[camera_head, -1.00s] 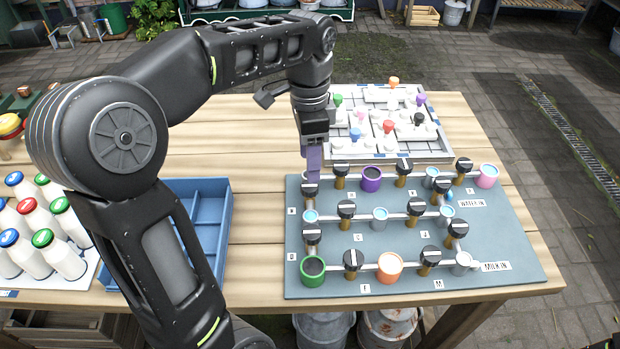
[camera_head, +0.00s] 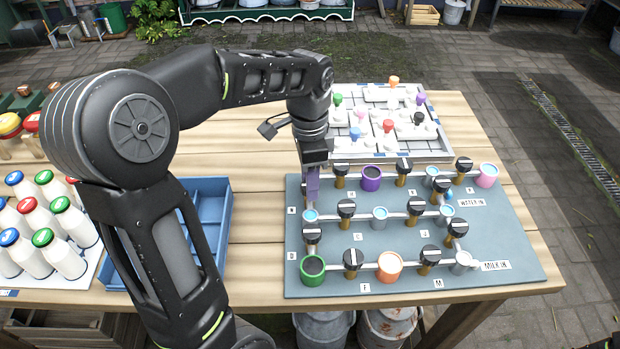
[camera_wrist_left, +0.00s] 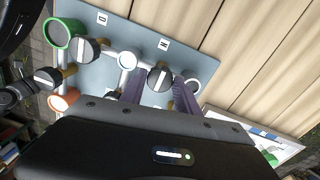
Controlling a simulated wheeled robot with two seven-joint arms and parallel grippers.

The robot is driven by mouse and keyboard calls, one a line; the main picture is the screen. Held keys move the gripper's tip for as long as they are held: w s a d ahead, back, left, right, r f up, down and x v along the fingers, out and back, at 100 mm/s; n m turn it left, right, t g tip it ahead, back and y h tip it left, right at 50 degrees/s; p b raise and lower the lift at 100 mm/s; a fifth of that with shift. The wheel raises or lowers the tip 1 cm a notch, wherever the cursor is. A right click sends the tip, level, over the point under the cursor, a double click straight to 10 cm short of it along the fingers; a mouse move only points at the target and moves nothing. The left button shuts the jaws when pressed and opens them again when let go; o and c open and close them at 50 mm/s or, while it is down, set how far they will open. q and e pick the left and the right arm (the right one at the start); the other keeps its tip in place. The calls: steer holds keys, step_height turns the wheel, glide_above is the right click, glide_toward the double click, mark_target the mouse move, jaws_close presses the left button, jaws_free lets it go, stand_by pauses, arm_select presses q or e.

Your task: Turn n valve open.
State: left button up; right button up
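The n valve is a black round knob with a white stripe. In the left wrist view the n valve (camera_wrist_left: 160,77) sits beside the label N (camera_wrist_left: 164,44), between the two purple-grey fingers of my left gripper (camera_wrist_left: 158,92). The fingers are apart, one on each side of the knob; firm contact cannot be made out. In the head view my left gripper (camera_head: 312,188) points down at the left edge of the grey valve board (camera_head: 410,277), and its fingers hide most of the n valve. My right gripper is not in view.
Neighbouring knobs stand close by, such as the D valve (camera_head: 312,234) and another knob (camera_head: 346,208). A green cup (camera_head: 312,271) and a purple cup (camera_head: 371,179) are on the board. A white puzzle-like panel (camera_head: 350,148) lies behind; a blue tray (camera_head: 222,240) is left.

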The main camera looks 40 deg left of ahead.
arm_select(q)
jaws_close()
steer(key=shift+n, duration=0.3)
steer(key=n, duration=0.4)
steer(key=shift+r, duration=0.1)
steer(key=n, duration=0.4)
steer(key=shift+a+n, duration=0.1)
steer(key=shift+n, duration=0.2)
steer(key=n, duration=0.4)
steer(key=shift+n+t, duration=0.3)
steer(key=shift+n, duration=2.2)
